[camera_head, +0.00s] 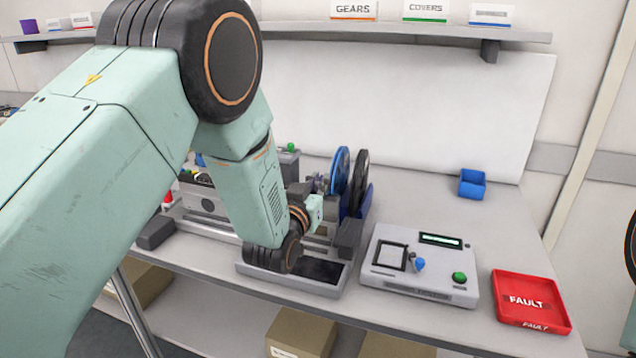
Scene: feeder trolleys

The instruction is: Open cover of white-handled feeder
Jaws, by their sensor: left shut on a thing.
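My left arm comes in from the left, and its left gripper (314,204) is at the feeder unit on the bench, left of the reels. The jaws are shut on a part of the feeder, probably its cover or handle; the wrist hides most of that contact. The feeder's blue reel (341,172) and black reel (361,182) stand upright behind and right of the gripper. No white handle can be made out clearly, and I cannot tell how far the cover is open. My right gripper is not in view.
A grey tester box (420,286) with a green button stands right of the feeder. A red FAULT tray (531,301) lies farther right, and a small blue bin (472,184) sits behind. A grey tray (338,286) lies below my wrist. The back right bench is mostly clear.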

